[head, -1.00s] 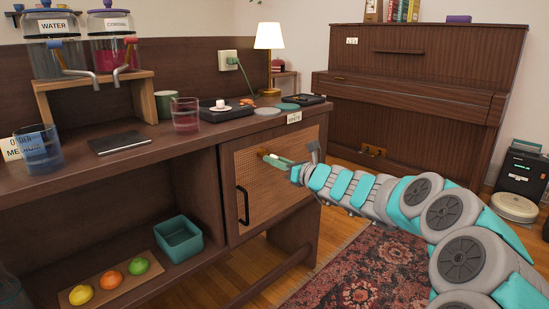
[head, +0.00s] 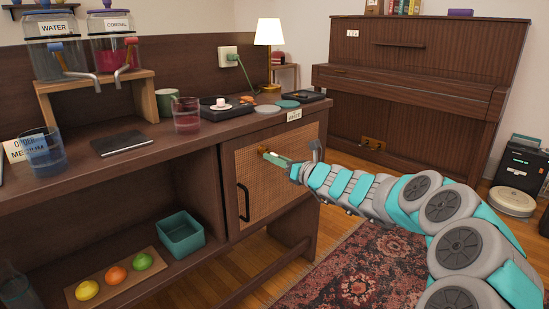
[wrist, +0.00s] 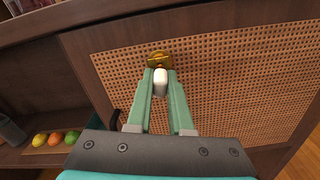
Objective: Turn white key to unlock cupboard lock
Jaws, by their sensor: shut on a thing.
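The cupboard door (head: 253,196) has a woven cane panel in a dark wood frame and appears closed. A brass lock (wrist: 160,59) sits near the top of the cane in the wrist view; it also shows in the head view (head: 262,150). The white key (wrist: 160,82) points from the lock toward me, between the green fingers of my gripper (wrist: 161,88). My gripper is shut on the key, right in front of the lock. In the head view my gripper (head: 284,161) hides most of the key.
A black handle (head: 243,203) is on the door's left side. The countertop (head: 130,172) above holds glasses, a tablet and trays. An open shelf at left holds a teal bin (head: 180,240) and a board of fruit (head: 118,275). A piano (head: 415,90) stands behind.

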